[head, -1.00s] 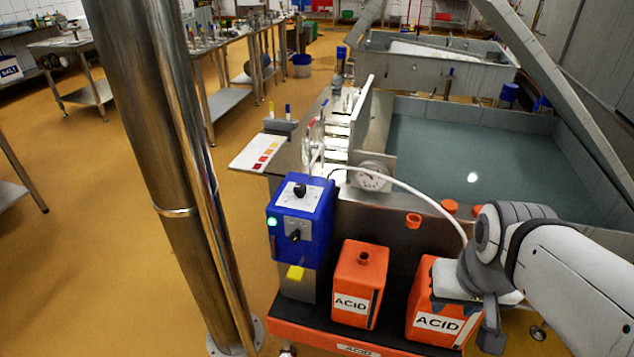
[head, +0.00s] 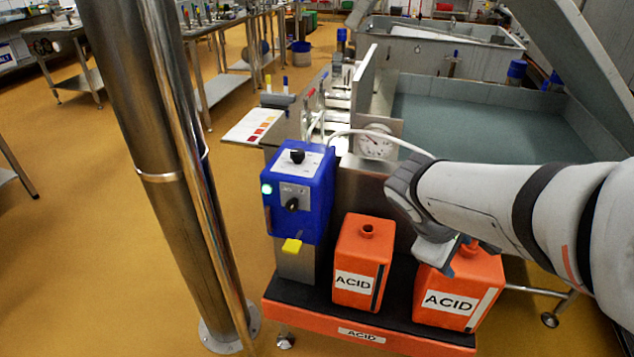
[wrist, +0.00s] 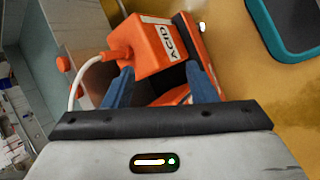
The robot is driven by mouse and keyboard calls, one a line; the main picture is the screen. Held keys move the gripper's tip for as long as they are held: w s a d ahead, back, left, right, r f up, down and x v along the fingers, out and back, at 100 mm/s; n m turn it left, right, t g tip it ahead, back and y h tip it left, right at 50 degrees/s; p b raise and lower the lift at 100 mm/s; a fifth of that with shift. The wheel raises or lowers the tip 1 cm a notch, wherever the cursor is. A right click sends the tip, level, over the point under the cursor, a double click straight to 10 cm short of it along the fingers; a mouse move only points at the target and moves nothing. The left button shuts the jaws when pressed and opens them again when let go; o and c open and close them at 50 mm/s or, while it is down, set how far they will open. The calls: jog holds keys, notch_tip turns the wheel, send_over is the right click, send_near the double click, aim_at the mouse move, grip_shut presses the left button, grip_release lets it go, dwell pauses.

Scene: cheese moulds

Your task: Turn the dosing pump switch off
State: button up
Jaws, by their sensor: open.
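The dosing pump (head: 315,215) is a blue box on a grey stand, left of the middle in the head view. A green lamp (head: 267,189) glows on its left edge. A black switch (head: 292,204) sits on its front plate, and a black knob (head: 297,156) stands on top. My gripper (wrist: 158,75) shows two blue fingers, spread apart with nothing held. In the head view its end is to the right of the pump, above the right acid canister (head: 466,287), and its fingertips cannot be made out. I cannot find the pump in the wrist view.
Another orange acid canister (head: 361,266) stands between the pump and the right canister, on a black-topped orange cart (head: 352,338). A white hose (head: 372,134) arches behind my arm. A round gauge (head: 377,142) and the steel vat stand behind. A steel column (head: 160,178) rises at left.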

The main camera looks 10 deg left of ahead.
jog(key=w+a+f+n+t+h+b, duration=0.2)
jog(key=w+a+f+n+t+b, duration=0.1)
jog(key=w+a+f+n+b, duration=0.25)
jog(key=n+t+y+b, duration=0.6)
jog(key=n+t+b, duration=0.7)
jog(key=n, duration=0.5)
send_near(290, 208)
jog(key=w+g, duration=0.1)
jog(key=w, duration=0.3)
jog(key=w+b, duration=0.1)
jog(key=w, duration=0.1)
jog(key=w+d+r+b, duration=0.1)
jog(key=w, duration=0.2)
jog(key=shift+c, duration=0.4)
jog(key=shift+r, duration=0.1)
jog(key=c, duration=0.9)
